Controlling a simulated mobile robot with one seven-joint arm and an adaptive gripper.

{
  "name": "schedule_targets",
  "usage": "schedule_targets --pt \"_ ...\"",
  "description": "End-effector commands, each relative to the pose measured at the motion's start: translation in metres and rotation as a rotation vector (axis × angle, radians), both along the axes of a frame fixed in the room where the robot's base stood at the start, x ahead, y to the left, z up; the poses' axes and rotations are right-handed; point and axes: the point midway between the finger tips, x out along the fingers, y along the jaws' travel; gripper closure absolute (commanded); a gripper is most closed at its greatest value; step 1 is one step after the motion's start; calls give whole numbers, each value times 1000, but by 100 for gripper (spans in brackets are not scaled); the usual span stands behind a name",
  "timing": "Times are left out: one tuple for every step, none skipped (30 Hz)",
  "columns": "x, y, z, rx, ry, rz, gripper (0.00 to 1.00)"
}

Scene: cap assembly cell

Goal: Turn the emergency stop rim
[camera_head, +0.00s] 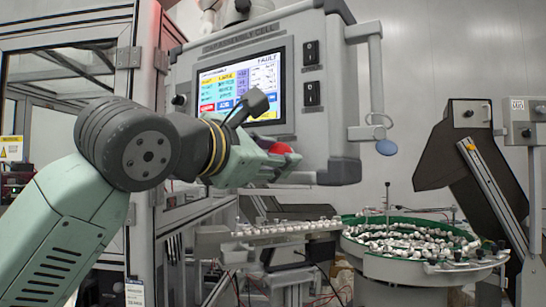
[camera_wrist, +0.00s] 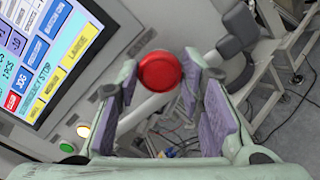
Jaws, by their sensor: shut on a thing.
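The red emergency stop (camera_head: 281,149) is on the lower part of the control panel (camera_head: 320,150). In the wrist view its round red face (camera_wrist: 160,71) shows between the two fingers. My gripper (camera_wrist: 160,76) is shut on the emergency stop, with one finger on each side of it. In the head view my gripper (camera_head: 275,160) reaches it from the left, and its fingers cover part of the button. The rim under the red face is mostly hidden.
The panel's lit screen (camera_head: 240,86) reads FAULT and is close to my wrist. A green button (camera_wrist: 67,147) and a white one (camera_wrist: 83,130) sit along the panel's edge. Below are a parts track (camera_head: 290,230) and a green-rimmed bowl feeder (camera_head: 415,273).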

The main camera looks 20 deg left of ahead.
Motion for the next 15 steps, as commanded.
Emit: schedule_targets --pt "0 0 1 25 -9 0 93" --pt "0 0 2 38 -12 0 93" --pt "0 0 2 56 -17 0 93" --pt "0 0 2 68 -19 0 93" --pt "0 0 2 79 -21 0 93" --pt "0 0 2 91 -23 0 93" --pt "0 0 2 100 -25 0 93" --pt "0 0 2 107 -26 0 93" --pt "0 0 2 115 -28 0 93" --pt "0 0 2 120 -29 0 93" --pt "0 0 2 124 -30 0 93" --pt "0 0 2 129 -31 0 93" --pt "0 0 2 130 -31 0 93" --pt "0 0 2 132 -32 1 93" --pt "0 0 3 133 -33 0 93"
